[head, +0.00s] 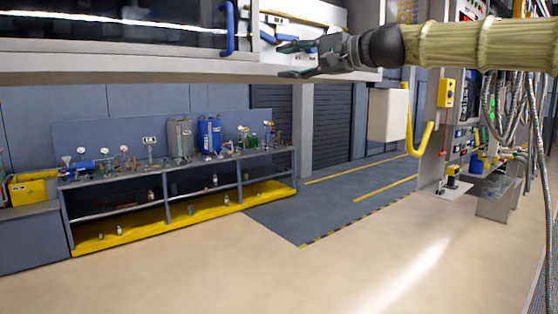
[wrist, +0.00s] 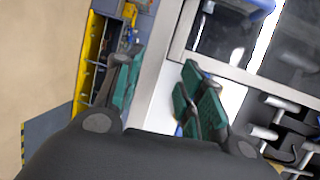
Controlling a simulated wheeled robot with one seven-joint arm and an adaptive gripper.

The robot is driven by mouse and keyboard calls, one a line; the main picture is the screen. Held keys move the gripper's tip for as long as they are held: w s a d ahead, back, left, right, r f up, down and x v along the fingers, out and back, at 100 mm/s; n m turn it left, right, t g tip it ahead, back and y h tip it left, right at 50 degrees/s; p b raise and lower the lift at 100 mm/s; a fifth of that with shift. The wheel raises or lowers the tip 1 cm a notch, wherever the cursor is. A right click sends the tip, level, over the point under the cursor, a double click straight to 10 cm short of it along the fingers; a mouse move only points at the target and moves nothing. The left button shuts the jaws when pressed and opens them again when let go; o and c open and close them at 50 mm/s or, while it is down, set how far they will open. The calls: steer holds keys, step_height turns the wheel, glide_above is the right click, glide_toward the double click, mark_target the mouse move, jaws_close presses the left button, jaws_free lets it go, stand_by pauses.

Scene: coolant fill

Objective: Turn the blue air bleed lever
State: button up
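My gripper (head: 284,60) is at the top of the head view, pointing left, in front of the edge of a pale machine. Its two green-padded fingers are apart with nothing visible between them; the wrist view (wrist: 162,65) also shows this gap. Blue lever-like parts (head: 267,37) show on the machine just behind and left of the fingers. I cannot tell which is the air bleed lever, or whether a finger touches one. A larger upright blue handle (head: 228,28) is further left, apart from the gripper; a blue bar (wrist: 250,6) shows at the top of the wrist view.
The machine's pale lower edge (head: 190,72) runs below and left of my gripper. A bench (head: 180,168) with gauges and a blue tank (head: 209,135) stands at the back left. A white box (head: 388,115) and hanging hoses (head: 505,95) are at the right. The floor is clear.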

steer(key=w+a+f+h, duration=0.1)
steer(key=w+f, duration=0.1)
steer(key=f, duration=0.9)
steer(key=w+a+f+h+b, duration=0.1)
steer(key=w+a+f+h, duration=0.1)
steer(key=f, duration=1)
steer(key=shift+f+m+g, duration=0.25)
steer(key=shift+m+g, duration=0.15)
